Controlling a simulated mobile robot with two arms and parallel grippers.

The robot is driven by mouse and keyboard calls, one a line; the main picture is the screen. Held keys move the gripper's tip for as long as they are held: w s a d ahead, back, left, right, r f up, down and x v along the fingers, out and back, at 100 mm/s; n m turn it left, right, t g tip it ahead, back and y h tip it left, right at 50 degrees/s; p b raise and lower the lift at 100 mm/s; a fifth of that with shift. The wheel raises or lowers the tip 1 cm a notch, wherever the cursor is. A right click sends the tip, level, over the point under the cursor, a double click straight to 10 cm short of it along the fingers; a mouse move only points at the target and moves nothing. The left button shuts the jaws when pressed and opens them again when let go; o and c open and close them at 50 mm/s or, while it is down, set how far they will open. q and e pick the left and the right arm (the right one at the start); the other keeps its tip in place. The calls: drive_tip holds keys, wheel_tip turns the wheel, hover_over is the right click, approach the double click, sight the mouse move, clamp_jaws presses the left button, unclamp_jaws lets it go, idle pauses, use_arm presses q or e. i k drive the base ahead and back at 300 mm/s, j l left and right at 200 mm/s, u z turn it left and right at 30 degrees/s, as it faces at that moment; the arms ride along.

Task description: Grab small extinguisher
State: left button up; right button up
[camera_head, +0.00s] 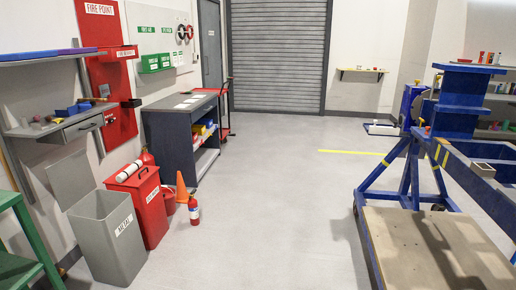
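A small red extinguisher (194,210) with a pale label stands upright on the floor at left of centre, in front of the orange cone (181,189). Another red, rounded object, which looks like a larger extinguisher (147,157), shows behind the red bin (148,213); its lower part is hidden. Neither of my grippers is in view.
A grey metal bin (112,240) with its lid up stands left of the red bin. A red bucket (168,201) sits beside the cone. A dark workbench (168,128) stands behind. A blue jig with a wooden platform (432,250) fills the right. The middle floor is clear.

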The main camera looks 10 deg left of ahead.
sight(192, 204)
drive_tip(key=i+j+u, duration=0.25)
drive_tip(key=i, duration=0.65)
drive_tip(key=i+u, duration=0.2)
drive_tip(key=i, duration=0.7)
drive_tip(key=i+l+u, duration=0.25)
drive_tip(key=i, duration=0.65)
